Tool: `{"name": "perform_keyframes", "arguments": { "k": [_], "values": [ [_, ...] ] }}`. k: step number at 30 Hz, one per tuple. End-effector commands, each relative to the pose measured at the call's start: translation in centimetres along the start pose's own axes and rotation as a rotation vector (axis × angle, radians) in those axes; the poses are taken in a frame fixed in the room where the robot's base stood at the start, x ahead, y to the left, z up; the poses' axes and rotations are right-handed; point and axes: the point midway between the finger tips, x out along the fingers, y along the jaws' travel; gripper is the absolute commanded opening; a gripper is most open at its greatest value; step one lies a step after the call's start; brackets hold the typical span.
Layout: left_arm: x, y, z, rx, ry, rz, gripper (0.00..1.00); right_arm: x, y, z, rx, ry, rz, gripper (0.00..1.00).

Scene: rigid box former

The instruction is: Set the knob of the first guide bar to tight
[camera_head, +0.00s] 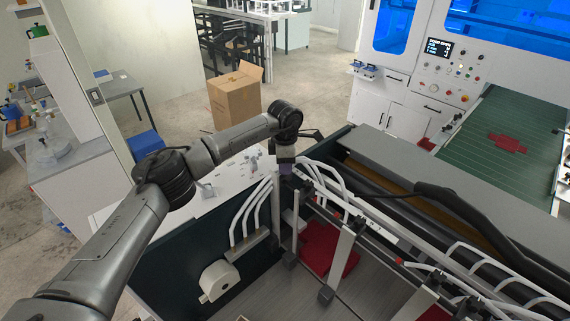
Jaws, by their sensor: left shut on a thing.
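My left arm comes in from the left, and its gripper (286,168) points down at the near-left corner of the box former. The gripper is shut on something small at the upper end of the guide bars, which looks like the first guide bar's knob. The jaws cover the knob, so its setting cannot be read. A guide bar (341,262) with a dark foot stands to the right of the gripper, inside the machine. My right gripper is not in view.
White curved tubes (258,212) rise close to the gripper on both sides. Red sheets (328,249) lie inside the machine. A black hose (455,205) crosses the right side. A cardboard box (235,101) stands on the floor behind. A green conveyor (485,125) is at the right.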

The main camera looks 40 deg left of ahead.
Motion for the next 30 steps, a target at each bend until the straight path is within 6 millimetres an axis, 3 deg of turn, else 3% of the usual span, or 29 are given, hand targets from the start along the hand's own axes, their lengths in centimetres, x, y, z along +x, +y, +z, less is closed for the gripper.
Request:
{"name": "perform_keyframes", "arguments": {
  "k": [2,3,6,17,30],
  "values": [
    [-0.2,0.0,0.1,0.002,-0.003,0.001,0.09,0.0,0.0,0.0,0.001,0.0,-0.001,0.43],
    [-0.2,0.0,0.1,0.002,-0.003,0.001,0.34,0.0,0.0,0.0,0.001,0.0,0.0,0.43],
    [-0.1,0.0,0.1,0.001,-0.002,0.001,0.43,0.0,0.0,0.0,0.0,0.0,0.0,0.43],
    [-0.8,0.0,0.1,0.0,-0.003,0.002,0.43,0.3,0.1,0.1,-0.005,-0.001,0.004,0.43],
    [-8.9,0.0,0.1,0.0,-0.004,0.003,0.43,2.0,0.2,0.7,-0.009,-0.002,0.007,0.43]
  ]
}}
